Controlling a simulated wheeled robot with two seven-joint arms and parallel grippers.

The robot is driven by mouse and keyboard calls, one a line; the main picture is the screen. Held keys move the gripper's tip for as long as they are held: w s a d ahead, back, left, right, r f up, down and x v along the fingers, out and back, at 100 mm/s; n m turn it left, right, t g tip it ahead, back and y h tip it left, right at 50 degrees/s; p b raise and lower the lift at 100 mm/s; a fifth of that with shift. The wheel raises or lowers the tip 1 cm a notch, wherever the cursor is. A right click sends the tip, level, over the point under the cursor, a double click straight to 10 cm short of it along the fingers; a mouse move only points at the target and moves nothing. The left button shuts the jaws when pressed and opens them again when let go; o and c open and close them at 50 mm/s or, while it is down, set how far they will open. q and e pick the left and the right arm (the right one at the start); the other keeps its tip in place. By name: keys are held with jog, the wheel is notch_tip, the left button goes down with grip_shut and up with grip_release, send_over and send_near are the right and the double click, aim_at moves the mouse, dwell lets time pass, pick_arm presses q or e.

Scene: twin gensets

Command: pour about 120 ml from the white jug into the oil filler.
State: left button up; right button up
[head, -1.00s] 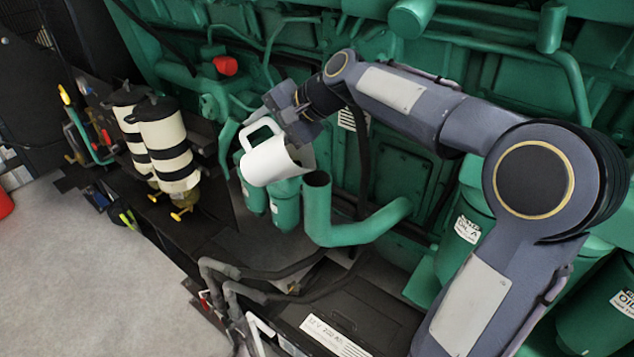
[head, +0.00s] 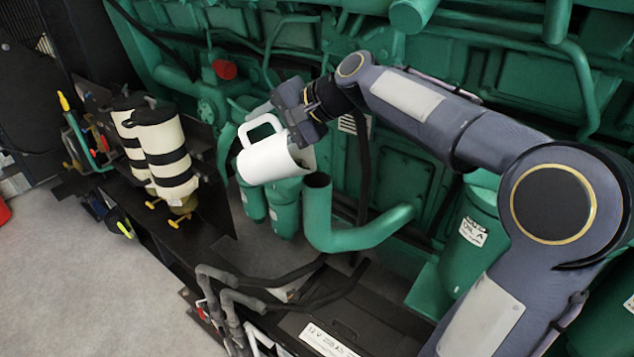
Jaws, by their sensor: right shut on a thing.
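The white jug (head: 266,163) is tilted, with its mouth towards the right and its handle on the upper side. My right gripper (head: 283,112) is shut on the jug by the handle. The open-topped upright green pipe (head: 317,205) looks like the oil filler. My left gripper is not in view.
Two cream filter canisters with black bands (head: 166,152) stand at the left. The green engine (head: 400,180) fills the back. Dark hoses (head: 290,278) and a battery (head: 365,325) lie below the pipe. The grey floor (head: 90,270) at lower left is clear.

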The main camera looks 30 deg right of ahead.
aim_at(275, 119)
jog(key=shift+s+d+r+b, duration=0.1)
jog(key=shift+s+r+b, duration=0.1)
jog(key=shift+b, duration=0.4)
jog(key=shift+r+t+b, duration=0.1)
jog(key=shift+t+b, duration=0.2)
jog(key=shift+b, duration=0.05)
jog(key=shift+s+d+r+y+b, duration=0.1)
jog(key=shift+r+y+b, duration=0.05)
jog(key=shift+y+b, duration=0.2)
jog(key=shift+s+d+r+t+y+b, duration=0.6)
jog(key=shift+t+b, duration=0.3)
jog(key=shift+b, duration=1.7)
jog(key=shift+a+r, duration=0.1)
jog(key=shift+r, duration=0.05)
